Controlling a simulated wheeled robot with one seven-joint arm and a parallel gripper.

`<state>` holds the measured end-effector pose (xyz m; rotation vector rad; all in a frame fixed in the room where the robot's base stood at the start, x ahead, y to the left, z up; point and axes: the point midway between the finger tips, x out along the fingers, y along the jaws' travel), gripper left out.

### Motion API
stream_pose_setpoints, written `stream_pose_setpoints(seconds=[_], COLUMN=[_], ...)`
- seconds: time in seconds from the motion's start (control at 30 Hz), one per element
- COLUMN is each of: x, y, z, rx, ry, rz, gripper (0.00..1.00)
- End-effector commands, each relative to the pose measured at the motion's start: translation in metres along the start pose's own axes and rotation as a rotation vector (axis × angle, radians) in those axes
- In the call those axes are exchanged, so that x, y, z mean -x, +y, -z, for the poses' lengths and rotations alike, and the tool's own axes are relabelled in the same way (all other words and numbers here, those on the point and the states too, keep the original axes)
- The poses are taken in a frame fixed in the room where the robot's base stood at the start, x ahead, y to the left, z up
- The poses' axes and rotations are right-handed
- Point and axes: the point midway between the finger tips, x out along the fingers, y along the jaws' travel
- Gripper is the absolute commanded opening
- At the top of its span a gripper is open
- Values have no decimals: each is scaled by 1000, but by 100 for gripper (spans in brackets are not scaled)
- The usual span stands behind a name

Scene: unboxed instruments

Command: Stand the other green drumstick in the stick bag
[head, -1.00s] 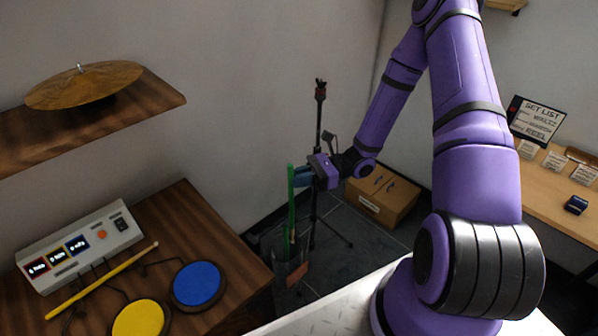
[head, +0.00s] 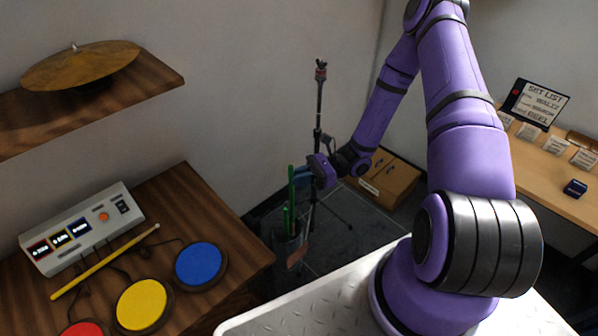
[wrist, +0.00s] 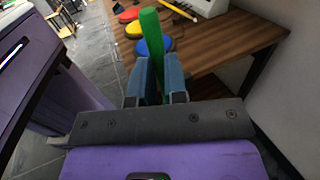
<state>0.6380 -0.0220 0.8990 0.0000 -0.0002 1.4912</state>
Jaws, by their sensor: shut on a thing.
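My gripper (head: 303,177) is shut on a green drumstick (head: 291,188), which it holds upright near its upper end. The held stick also shows in the wrist view (wrist: 150,30) between the two blue-grey fingers (wrist: 156,82). The stick bag (head: 288,250), a dark grey upright holder, stands low beside the cabinet, directly below my gripper. Another green drumstick (head: 285,219) stands in the bag, its top showing above the rim. The held stick's lower part runs down at the bag's mouth; I cannot tell how deep its tip is.
A wooden cabinet (head: 190,222) left of the bag carries a drum module, a yellow drumstick (head: 105,262) and coloured pads. A black stand (head: 318,120) rises close behind my gripper. A cardboard box (head: 385,185) is on the floor. A cymbal (head: 80,66) sits on a shelf.

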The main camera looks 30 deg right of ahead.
Motion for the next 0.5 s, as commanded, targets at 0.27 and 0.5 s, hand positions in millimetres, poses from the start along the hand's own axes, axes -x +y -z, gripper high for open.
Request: stream_pose_setpoints(seconds=[0.27, 0.5], x=[0, 0], y=[0, 0], z=[19, 29], rx=[0, 0], ry=[0, 1], rz=[1, 1], gripper=[0, 0])
